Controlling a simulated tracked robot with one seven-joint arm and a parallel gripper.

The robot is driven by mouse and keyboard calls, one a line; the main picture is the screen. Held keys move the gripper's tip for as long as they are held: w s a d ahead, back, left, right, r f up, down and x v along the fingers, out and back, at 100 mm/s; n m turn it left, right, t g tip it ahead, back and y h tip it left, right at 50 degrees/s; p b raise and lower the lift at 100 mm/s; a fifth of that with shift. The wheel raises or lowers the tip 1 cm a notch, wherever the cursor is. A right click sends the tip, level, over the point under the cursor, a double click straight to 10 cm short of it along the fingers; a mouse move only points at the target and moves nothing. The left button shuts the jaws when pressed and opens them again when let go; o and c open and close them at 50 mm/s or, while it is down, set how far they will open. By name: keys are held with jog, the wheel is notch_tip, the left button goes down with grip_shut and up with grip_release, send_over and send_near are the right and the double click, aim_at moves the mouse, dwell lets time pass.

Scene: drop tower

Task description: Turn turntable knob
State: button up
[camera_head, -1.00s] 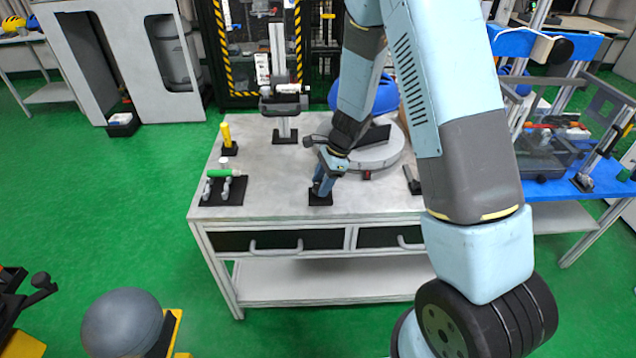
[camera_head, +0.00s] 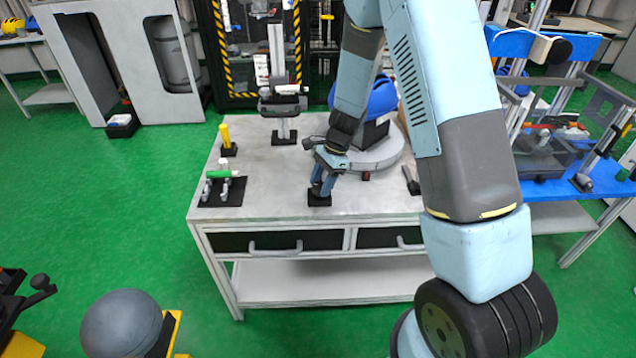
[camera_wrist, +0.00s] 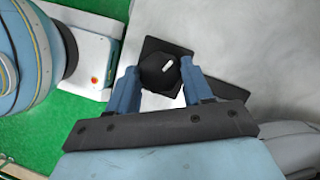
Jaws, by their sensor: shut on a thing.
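The turntable knob (camera_wrist: 158,73) is black with a white mark and sits on a black square plate (camera_wrist: 157,45). In the head view the plate (camera_head: 319,201) lies near the table's front edge. My gripper (camera_wrist: 162,80) is shut on the knob, one blue finger on each side. In the head view my gripper (camera_head: 321,191) reaches down onto it and hides the knob. The grey round turntable (camera_head: 389,158) stands behind and to the right, partly hidden by my arm. A blue rounded object (camera_head: 380,97) is on the turntable.
On the table (camera_head: 262,185) are a yellow-topped post (camera_head: 226,137), a dark mat with small parts (camera_head: 222,192) and a grey stand (camera_head: 284,120). Bare tabletop lies left of my gripper. A blue table (camera_head: 565,188) stands at the right.

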jog(key=shift+a, duration=0.1)
dwell(0.5)
jog(key=o, duration=1)
jog(key=v, duration=1.3)
jog(key=shift+w+r, duration=0.15)
jog(key=shift+r, duration=0.15)
